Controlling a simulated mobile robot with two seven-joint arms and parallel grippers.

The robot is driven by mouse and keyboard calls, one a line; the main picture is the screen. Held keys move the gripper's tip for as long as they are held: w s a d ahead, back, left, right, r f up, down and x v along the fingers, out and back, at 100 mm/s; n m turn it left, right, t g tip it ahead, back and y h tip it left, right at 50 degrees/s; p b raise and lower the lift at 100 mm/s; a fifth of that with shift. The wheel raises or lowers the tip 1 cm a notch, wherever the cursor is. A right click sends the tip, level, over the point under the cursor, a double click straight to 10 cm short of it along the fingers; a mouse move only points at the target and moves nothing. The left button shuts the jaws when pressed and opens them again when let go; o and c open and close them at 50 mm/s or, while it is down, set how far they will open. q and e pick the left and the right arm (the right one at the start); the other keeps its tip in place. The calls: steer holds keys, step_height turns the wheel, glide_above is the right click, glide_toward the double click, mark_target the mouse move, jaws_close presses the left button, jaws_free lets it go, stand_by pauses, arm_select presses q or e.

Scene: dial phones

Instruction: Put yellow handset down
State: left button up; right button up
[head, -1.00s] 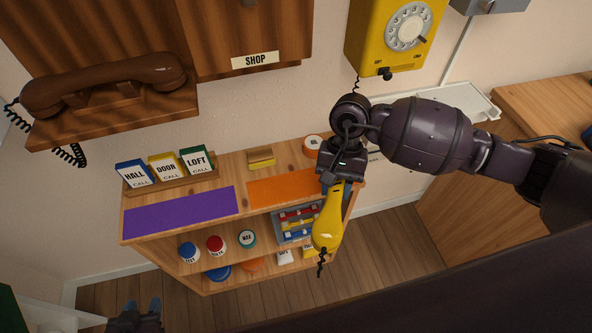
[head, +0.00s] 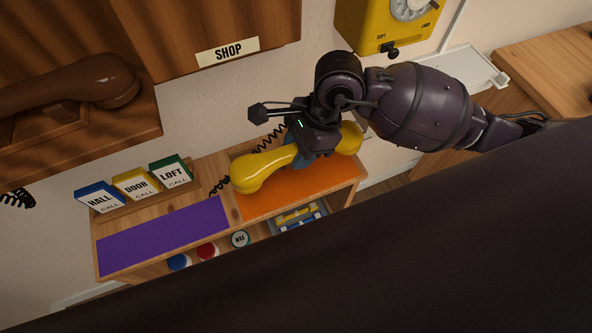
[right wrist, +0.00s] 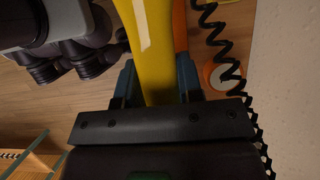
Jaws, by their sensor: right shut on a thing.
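The yellow handset (head: 265,170) lies across the orange mat (head: 305,194) in the head view, roughly level, with its black coiled cord behind it. My right gripper (head: 306,160) is shut on the middle of its grip from above. The right wrist view also shows the yellow handset (right wrist: 158,45) between the blue fingers of my right gripper (right wrist: 158,88). I cannot tell whether the handset touches the mat or hangs just above it. The yellow wall phone (head: 382,28) is partly in view at the top. My left gripper is not in view.
A purple mat (head: 165,237) lies empty to the left on the wooden shelf top. Behind it stand HALL (head: 100,198), DOOR (head: 136,185) and LOFT (head: 171,173) cards. A brown handset (head: 70,92) rests on the wall phone marked SHOP. A white tray (head: 468,66) is at right.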

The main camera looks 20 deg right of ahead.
step_height(320, 180, down, 4)
steer(key=shift+f+b, duration=0.1)
steer(key=shift+b, duration=0.3)
steer(key=shift+f, duration=0.5)
step_height(320, 180, down, 4)
steer(key=shift+b, duration=0.6)
steer(key=shift+r, duration=0.1)
steer(key=o, duration=1)
steer(key=shift+o, duration=0.2)
